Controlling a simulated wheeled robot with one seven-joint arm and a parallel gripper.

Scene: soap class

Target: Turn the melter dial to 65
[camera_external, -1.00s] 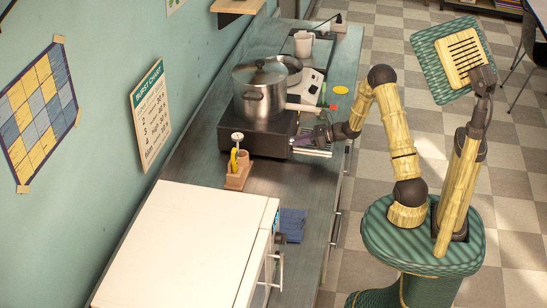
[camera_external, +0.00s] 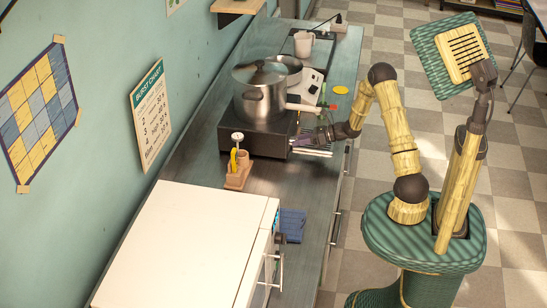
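The melter is a dark box-shaped unit (camera_external: 240,140) on the counter, with a lidded steel pot (camera_external: 262,95) on top. My gripper (camera_external: 300,142) is at the melter's right-hand front face, reaching in from the right. The dial is not clearly visible; my gripper and the small scale hide any marks or number on it. I cannot tell whether the fingers touch the dial, or whether they are open or shut.
A wooden holder (camera_external: 237,178) with a thermometer-like tool stands in front of the melter. A white cabinet (camera_external: 180,240) fills the near counter, with a blue cloth (camera_external: 292,224) beside it. A white pitcher (camera_external: 304,44) and a white device (camera_external: 311,84) stand farther back.

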